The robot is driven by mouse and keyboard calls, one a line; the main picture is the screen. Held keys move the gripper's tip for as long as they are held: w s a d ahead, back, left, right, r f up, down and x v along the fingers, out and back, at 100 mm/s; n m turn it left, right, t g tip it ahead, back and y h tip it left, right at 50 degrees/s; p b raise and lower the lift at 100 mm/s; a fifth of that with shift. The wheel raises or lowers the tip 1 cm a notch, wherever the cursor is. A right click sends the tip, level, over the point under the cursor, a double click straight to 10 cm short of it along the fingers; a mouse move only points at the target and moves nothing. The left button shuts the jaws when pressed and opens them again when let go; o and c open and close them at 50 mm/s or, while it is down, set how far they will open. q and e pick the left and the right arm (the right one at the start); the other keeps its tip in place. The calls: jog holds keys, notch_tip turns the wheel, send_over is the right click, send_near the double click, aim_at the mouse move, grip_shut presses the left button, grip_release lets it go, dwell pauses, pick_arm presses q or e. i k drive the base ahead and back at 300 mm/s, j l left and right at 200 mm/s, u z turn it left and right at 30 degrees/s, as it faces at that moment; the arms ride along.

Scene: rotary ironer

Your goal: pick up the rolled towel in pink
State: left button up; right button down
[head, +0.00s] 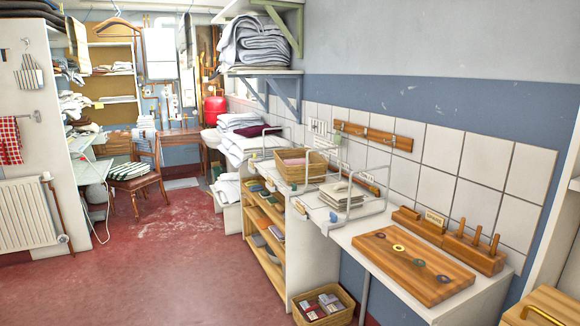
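I cannot make out a pink rolled towel for certain. A wicker basket (301,175) stands in a white wire rack on the counter, with something pale pinkish inside that is too small to tell. Small coloured items, possibly rolled cloths, lie on the wooden shelves (262,222) under the counter; their shapes are unclear. A dark maroon folded cloth (258,130) lies on a stack of linen farther back. Neither of my grippers is in view.
A wooden board (413,263) with coloured rings and a peg block (473,251) occupy the near counter. Folded cloths (344,194) lie in the rack. A basket (324,305) stands on the floor. A chair (136,177) stands farther back. The red floor (170,265) is clear in the middle.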

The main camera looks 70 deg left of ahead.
aim_at(295, 162)
jog(key=u, duration=2.15)
jog(key=i+j+u, duration=0.45)
jog(key=j, duration=0.4)
jog(key=i+j+u, duration=0.45)
jog(key=i+j, duration=0.35)
jog(key=i, duration=0.5)
jog(key=i+j, duration=0.15)
jog(key=i, duration=0.55)
jog(key=i+z, duration=0.3)
jog(key=i, duration=0.35)
jog(key=i+j+z, duration=0.15)
jog(key=i+z, duration=0.15)
jog(key=i, duration=0.3)
jog(key=i+z, duration=0.45)
jog(key=i+j+z, duration=0.15)
jog(key=i+z, duration=0.3)
jog(key=i, duration=0.25)
